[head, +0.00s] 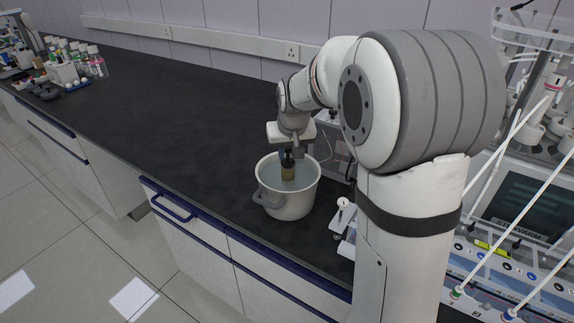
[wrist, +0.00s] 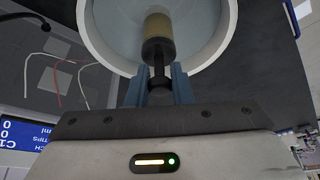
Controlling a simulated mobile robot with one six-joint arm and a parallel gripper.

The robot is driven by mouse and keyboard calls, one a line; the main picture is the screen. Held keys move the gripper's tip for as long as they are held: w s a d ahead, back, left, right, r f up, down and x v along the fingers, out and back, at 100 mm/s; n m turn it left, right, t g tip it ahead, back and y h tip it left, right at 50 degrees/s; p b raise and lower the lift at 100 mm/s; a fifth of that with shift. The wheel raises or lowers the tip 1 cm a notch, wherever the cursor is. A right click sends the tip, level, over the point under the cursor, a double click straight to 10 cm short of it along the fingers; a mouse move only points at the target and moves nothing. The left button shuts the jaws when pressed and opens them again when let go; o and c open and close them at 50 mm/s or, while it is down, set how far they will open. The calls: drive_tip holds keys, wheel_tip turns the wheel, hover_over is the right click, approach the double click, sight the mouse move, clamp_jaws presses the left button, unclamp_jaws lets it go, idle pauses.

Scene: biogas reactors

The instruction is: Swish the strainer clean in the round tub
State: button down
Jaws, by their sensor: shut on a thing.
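The round tub (head: 291,206) is a pale grey pot with side handles, standing on the black bench near its front edge. It holds bluish liquid. My gripper (head: 288,152) is above the tub and points down into it. It is shut on the dark handle of the strainer (head: 288,173), whose brownish-yellow cylindrical part is inside the tub's rim. In the wrist view the blue fingers of my gripper (wrist: 160,88) grip the strainer's black stem, and the strainer's tan body (wrist: 158,30) lies over the tub's interior (wrist: 203,28). I cannot tell how deep the strainer sits in the liquid.
The black bench (head: 190,105) is clear to the left of the tub. Bottles (head: 95,62) and a rack stand at the far left. A small white device (head: 343,215) is close to the tub's right. An instrument with a screen (head: 525,212) and tubes stands at the right.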

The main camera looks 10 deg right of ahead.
sight(289, 163)
drive_tip(key=shift+f+b, duration=0.65)
drive_tip(key=shift+f, duration=0.7)
drive_tip(key=shift+f, duration=0.1)
drive_tip(key=shift+f+b, duration=1.4)
drive_tip(key=shift+f, duration=0.25)
drive_tip(key=shift+r, duration=0.15)
drive_tip(key=shift+r+p, duration=1.15)
drive_tip(key=shift+r, duration=0.45)
drive_tip(key=shift+f+b, duration=1.3)
drive_tip(key=shift+f, duration=0.4)
